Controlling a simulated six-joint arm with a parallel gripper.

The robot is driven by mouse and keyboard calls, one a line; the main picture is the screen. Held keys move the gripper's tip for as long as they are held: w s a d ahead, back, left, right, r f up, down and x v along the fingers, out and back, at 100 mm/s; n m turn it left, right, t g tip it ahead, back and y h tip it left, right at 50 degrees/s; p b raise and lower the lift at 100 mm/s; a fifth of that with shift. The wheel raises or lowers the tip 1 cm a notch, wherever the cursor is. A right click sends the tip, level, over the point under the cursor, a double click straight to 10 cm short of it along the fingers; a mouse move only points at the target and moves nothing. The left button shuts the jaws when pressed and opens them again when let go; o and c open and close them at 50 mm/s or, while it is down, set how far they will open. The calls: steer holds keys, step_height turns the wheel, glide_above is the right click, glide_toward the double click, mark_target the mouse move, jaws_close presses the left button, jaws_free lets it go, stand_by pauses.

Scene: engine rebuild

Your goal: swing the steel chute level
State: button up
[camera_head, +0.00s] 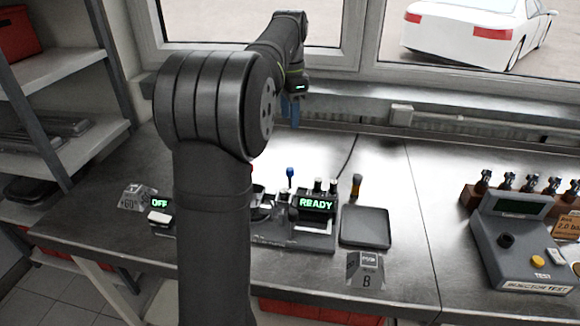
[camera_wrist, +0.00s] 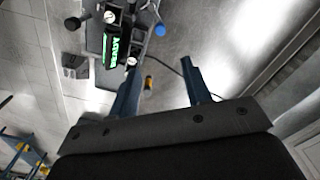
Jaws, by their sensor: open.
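My gripper (camera_wrist: 161,64) is open and empty; its two blue fingers stand apart over the bench in the wrist view. In the head view, my gripper (camera_head: 291,112) hangs high near the window, behind and above the dark bench fixture (camera_head: 290,240). The fixture carries a green READY display (camera_head: 317,204) and a blue-knobbed lever (camera_head: 290,172). The display (camera_wrist: 113,48) and the blue knob (camera_wrist: 160,30) also show in the wrist view, ahead of the fingertips and apart from them. I cannot make out the steel chute for sure; my arm hides the fixture's left part.
A flat grey tray (camera_head: 366,227) and a block marked B (camera_head: 366,270) lie right of the fixture. An amber-handled tool (camera_head: 356,185) stands behind the tray. An OFF display (camera_head: 160,202) is at left, an injector tester (camera_head: 522,240) at right.

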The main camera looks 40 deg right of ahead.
mark_target(290, 169)
step_height(290, 169, down, 17)
steer(key=shift+f+m, duration=0.15)
steer(key=shift+m, duration=0.85)
jaws_close()
